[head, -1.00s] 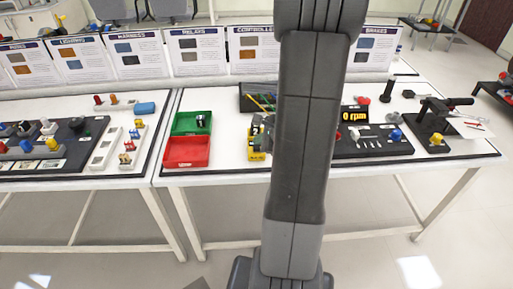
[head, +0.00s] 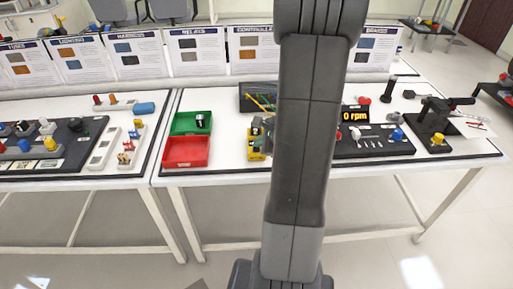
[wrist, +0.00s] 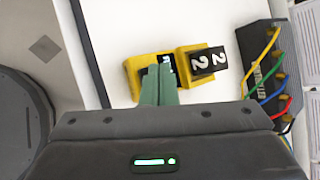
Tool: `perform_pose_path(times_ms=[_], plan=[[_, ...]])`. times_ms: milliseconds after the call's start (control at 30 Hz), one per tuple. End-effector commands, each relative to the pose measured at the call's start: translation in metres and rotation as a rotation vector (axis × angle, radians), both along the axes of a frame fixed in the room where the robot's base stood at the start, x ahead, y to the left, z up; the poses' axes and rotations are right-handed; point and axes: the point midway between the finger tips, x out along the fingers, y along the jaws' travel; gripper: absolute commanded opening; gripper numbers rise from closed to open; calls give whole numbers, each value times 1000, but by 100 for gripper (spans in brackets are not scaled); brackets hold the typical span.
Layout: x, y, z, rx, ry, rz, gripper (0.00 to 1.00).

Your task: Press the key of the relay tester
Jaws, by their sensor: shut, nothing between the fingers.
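The relay tester (wrist: 134,70) is a yellow unit with a dark panel, lying tilted in the wrist view. A black relay marked 2 (wrist: 207,62) sits at its right end. My gripper (wrist: 163,72) is shut and empty, its green fingers pointing at the tester's dark panel. The fingertips cover part of that panel, and I cannot tell whether they touch it. The key is not clearly visible, perhaps behind the fingers. In the head view the tester (head: 255,145) stands on the table, partly hidden by my arm.
A red tray (head: 186,152) and a green tray (head: 183,125) holding a small relay are left of the tester. A dark box with coloured wires (wrist: 262,85) is beside it. A black board with an rpm display (head: 355,115) stands right of my arm.

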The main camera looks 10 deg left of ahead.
Motion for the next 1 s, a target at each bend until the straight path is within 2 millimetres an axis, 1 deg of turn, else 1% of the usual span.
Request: perform_pose_path(times_ms=[367,667,1000], plan=[[0,0,-5,0,0,0,0],[0,0,-4,0,0,0,0],[0,0,13,0,0,0,0]])
